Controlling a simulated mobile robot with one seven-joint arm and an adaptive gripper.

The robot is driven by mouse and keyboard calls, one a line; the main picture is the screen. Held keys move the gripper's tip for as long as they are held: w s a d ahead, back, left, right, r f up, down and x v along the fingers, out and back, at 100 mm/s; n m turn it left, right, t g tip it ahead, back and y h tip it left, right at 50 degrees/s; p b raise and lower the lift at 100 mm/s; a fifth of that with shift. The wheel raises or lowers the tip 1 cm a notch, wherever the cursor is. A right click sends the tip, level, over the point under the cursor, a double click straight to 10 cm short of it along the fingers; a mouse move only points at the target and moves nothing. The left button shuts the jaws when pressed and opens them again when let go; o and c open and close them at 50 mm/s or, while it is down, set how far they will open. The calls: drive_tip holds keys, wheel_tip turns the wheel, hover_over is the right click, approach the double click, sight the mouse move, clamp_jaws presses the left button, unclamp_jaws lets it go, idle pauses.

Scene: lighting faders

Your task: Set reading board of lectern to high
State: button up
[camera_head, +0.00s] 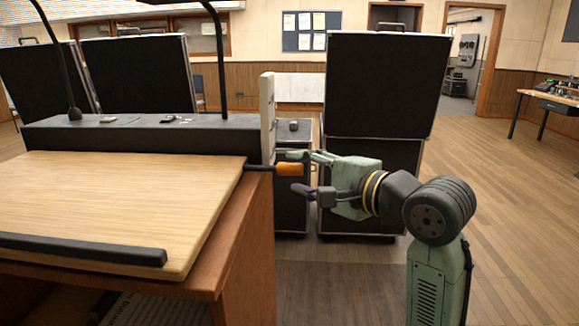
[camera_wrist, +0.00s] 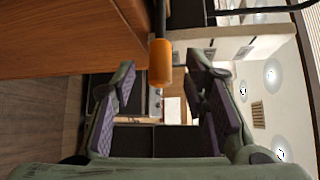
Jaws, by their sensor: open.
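The lectern's pale wooden reading board (camera_head: 110,195) fills the left of the head view, with a dark ledge along its near edge. A black lever with an orange grip (camera_head: 289,169) sticks out to the right from the lectern's side by the board's far right corner. The orange grip also shows in the wrist view (camera_wrist: 160,62). My gripper (camera_head: 298,172) is open at the grip's free end, one finger above and one below in the head view. In the wrist view, the grip's end lies between the fingers (camera_wrist: 161,80), with gaps on both sides.
An upright pale strip (camera_head: 267,118) rises behind the lever, at the end of the lectern's dark rear shelf (camera_head: 150,138). Large black cases (camera_head: 385,85) stand beyond my gripper. A wooden side panel (camera_head: 245,265) lies below the lever.

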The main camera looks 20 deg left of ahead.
sight(297, 170)
drive_tip(key=shift+x, duration=2.05)
drive_tip(key=shift+c, duration=0.2)
clamp_jaws()
drive_tip(key=shift+r, duration=0.1)
